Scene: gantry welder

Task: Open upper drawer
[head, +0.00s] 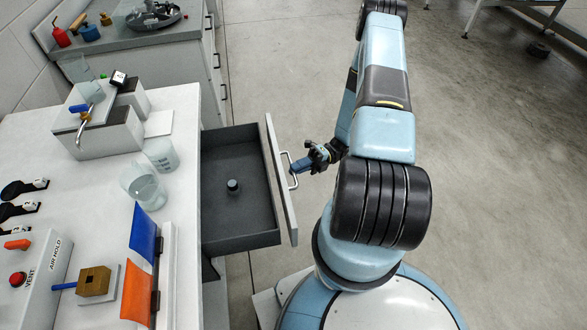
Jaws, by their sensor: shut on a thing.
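The upper drawer (222,202) stands well pulled out from the white bench, to the right of it in the head view. Its dark grey inside shows, with one small dark cylinder (233,186) standing in it. The drawer front (281,180) is pale and carries a bar handle (291,171) on its outer face. My gripper (298,166) is at this handle, shut on it, coming from the right. The fingertips are small in the view and partly merge with the handle.
The white bench top (186,108) carries two clear beakers (147,186), a tap block (98,135), blue and orange flaps (144,232) and a control box (38,275). A second grey cabinet (190,45) stands behind.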

